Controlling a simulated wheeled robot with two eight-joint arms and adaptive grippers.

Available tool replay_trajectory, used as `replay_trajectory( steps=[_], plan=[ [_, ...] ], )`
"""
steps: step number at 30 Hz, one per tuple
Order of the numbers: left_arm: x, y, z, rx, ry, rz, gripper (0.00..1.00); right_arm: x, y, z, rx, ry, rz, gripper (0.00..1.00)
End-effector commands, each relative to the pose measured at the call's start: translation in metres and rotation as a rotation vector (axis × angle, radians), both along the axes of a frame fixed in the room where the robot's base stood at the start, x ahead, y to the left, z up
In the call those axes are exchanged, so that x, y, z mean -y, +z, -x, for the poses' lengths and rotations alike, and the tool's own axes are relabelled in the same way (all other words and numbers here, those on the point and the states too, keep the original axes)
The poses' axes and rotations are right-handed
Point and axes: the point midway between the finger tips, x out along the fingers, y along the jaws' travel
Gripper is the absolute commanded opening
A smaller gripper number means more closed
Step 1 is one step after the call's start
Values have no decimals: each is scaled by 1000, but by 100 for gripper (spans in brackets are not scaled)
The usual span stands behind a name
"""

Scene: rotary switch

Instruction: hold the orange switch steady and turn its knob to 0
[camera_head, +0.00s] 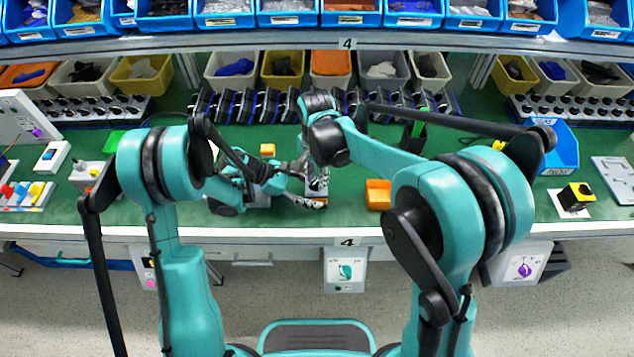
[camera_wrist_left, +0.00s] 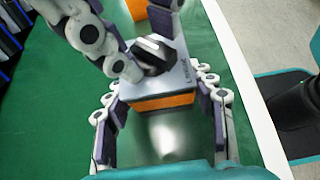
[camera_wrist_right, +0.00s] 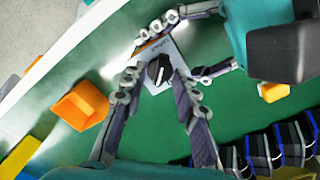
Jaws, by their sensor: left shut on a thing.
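The orange switch (camera_wrist_left: 165,102) has a grey top plate and a black knob (camera_wrist_left: 153,56). In the head view it sits near the bench's front edge, mostly hidden by my grippers. My left gripper (camera_wrist_left: 162,92) is shut on the switch body, one finger on each side; it also shows in the right wrist view (camera_wrist_right: 190,45). My right gripper (camera_wrist_right: 157,86) is over the switch, its fingers apart on either side of the knob (camera_wrist_right: 158,70). The knob's pale line shows, but I cannot read the dial marks or tell whether a finger touches the knob.
Several black and blue parts (camera_head: 230,106) line the back. A blue bin (camera_head: 553,148) stands far right. Green bench surface is free around the switch.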

Motion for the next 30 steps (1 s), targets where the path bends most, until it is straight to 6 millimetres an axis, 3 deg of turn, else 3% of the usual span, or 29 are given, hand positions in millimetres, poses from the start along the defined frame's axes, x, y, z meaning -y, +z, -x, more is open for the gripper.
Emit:
replay_trajectory(
  steps=[6, 10, 17, 20, 30],
  plan=[
    [-1, -1, 0, 0, 0, -3, 25, 0, 0, 0, 0, 0, 0, 29],
    [-1, -1, 0, 0, 0, -3, 25, 0, 0, 0, 0, 0, 0, 0],
    [0, -1, 0, 0, 0, -3, 25, 0, 0, 0, 0, 18, 0, 0],
    [0, -1, 0, 0, 0, -3, 25, 0, 0, 0, 0, 125, 0, 0],
    [0, -1, 0, 0, 0, -3, 25, 0, 0, 0, 0, 727, 0, 0]
  ],
)
